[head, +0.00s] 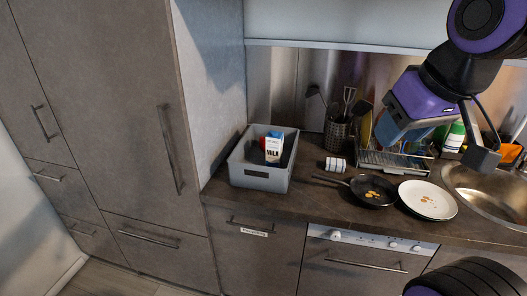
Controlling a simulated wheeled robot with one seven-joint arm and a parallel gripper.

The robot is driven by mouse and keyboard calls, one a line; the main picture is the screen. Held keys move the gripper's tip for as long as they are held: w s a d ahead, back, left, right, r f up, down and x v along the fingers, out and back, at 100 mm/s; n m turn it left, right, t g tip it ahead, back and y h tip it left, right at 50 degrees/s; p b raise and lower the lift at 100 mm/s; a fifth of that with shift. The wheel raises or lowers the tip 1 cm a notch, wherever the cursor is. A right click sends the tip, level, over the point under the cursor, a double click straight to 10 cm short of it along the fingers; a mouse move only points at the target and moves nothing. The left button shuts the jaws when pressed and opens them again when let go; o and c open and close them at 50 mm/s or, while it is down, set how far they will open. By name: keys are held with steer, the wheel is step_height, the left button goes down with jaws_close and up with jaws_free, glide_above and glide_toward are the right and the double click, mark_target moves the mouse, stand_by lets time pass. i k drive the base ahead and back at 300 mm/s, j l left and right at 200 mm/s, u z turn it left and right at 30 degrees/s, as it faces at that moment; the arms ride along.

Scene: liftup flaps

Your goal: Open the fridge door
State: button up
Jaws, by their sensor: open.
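A tall grey-brown cabinet door (115,110) stands left of the counter and is closed. It has a long vertical bar handle (170,150) near its right edge. Another tall closed door (22,90) with a shorter handle (43,122) is at the far left. No label shows which of them is the fridge. My gripper (424,140) is at the upper right, in front of the dish rack. It is open, with nothing seen between its fingers. It is well to the right of both handles and touches neither.
The counter (325,205) holds a grey bin (262,180) with a milk carton (273,148), a utensil holder (337,133), a pan (373,190), a white plate (428,200) and a dish rack (395,163). A sink (490,190) is at right. Bare floor (120,277) shows at lower left.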

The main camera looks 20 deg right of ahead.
mark_target(108, 71)
steer(key=j+z, duration=0.1)
steer(key=z, duration=0.3)
steer(key=i+j+z, duration=0.1)
steer(key=z, duration=0.3)
steer(key=i+j+z, duration=0.15)
steer(key=j+z, duration=0.2)
steer(key=j, duration=0.7)
steer(key=j+z, duration=0.35)
steer(key=j, duration=1.75)
steer(key=u, duration=1.6)
steer(key=k+l+z, duration=0.2)
steer(key=k+l, duration=0.2)
steer(key=l, duration=0.2)
steer(key=k+l+z, duration=0.25)
steer(key=l, duration=0.4)
steer(key=k, duration=0.1)
